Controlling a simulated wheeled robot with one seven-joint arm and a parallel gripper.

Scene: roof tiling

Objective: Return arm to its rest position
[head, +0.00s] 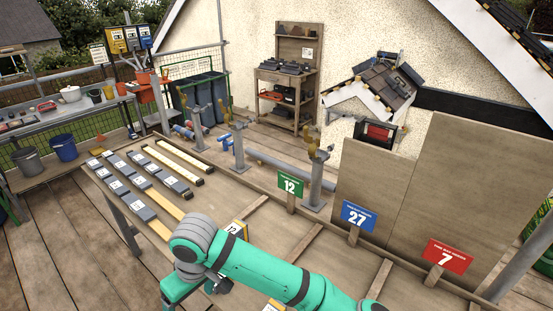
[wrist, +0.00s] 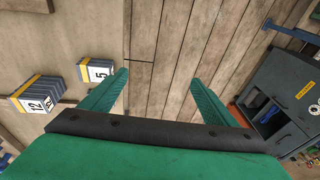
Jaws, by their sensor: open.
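My green arm (head: 275,272) reaches in from the bottom of the head view, over the near part of the wooden workbench (head: 225,200). Its grey wrist joint is bent downward, and my gripper is mostly hidden there. In the wrist view my gripper (wrist: 160,76) has its two green fingers wide apart with nothing between them. Below it lie wooden planks (wrist: 170,50). A tile stack marked 12 (wrist: 40,95) and one marked 5 (wrist: 97,72) stand to the left, apart from the fingers.
Grey numbered tiles (head: 117,187) lie in rows beside pale battens (head: 180,156) on the bench. In the wrist view a dark cabinet (wrist: 285,92) stands at right.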

